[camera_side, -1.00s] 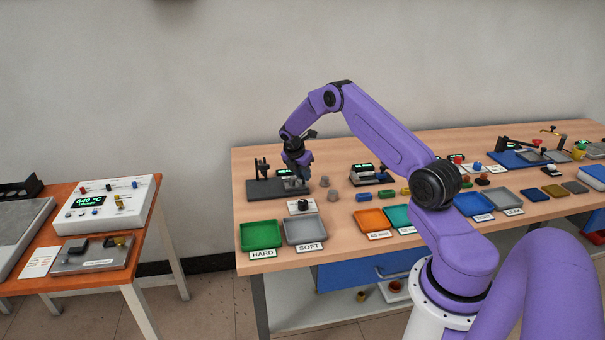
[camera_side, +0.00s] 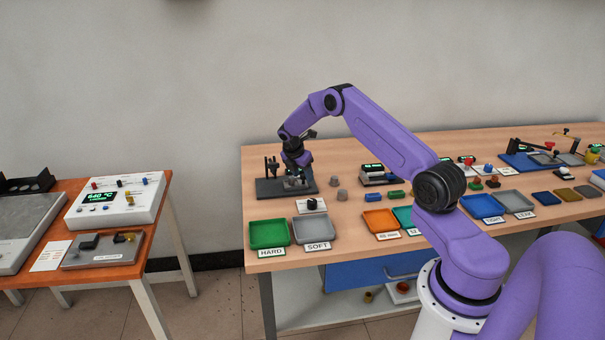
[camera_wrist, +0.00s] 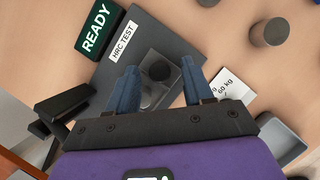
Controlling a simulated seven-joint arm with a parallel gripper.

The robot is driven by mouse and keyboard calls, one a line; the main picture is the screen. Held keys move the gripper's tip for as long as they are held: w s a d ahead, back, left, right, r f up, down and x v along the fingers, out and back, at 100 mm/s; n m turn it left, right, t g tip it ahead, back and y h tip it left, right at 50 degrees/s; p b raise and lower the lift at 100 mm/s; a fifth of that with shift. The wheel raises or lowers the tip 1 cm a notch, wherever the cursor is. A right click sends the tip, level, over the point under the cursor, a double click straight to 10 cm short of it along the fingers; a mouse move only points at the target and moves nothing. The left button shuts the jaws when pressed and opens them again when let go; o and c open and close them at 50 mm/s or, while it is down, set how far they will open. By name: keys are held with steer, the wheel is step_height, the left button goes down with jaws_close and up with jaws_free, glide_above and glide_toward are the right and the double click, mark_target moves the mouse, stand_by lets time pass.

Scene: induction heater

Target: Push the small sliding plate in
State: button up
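The HRC TEST device is a dark slab (camera_side: 267,189) at the back left of the wooden table, and its dark base (camera_wrist: 122,62) fills the middle of the wrist view. A small grey plate (camera_wrist: 152,97) lies on the base, with a dark round piece (camera_wrist: 160,71) at its far part. My gripper (camera_wrist: 160,75) is open, with its blue fingers apart on either side of the round piece. Contact with the plate cannot be told. In the side view my gripper (camera_side: 297,180) is low over the device's right end and hides part of it.
A green READY display (camera_wrist: 97,30) stands beside the base. Grey cylinders (camera_side: 338,188) stand to the device's right. A green HARD tray (camera_side: 269,234) and a grey SOFT tray (camera_side: 311,229) lie in front.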

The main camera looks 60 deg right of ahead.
steer(key=v, duration=1.7)
steer(key=shift+r, duration=0.15)
steer(key=s+d+m+t+y, duration=0.4)
steer(key=s+d+m+y, duration=0.25)
steer(key=d+m, duration=0.55)
steer(key=shift+m, duration=0.7)
steer(key=x, duration=0.6)
steer(key=a+x, duration=0.1)
steer(key=x, duration=1)
steer(key=shift+a, duration=0.25)
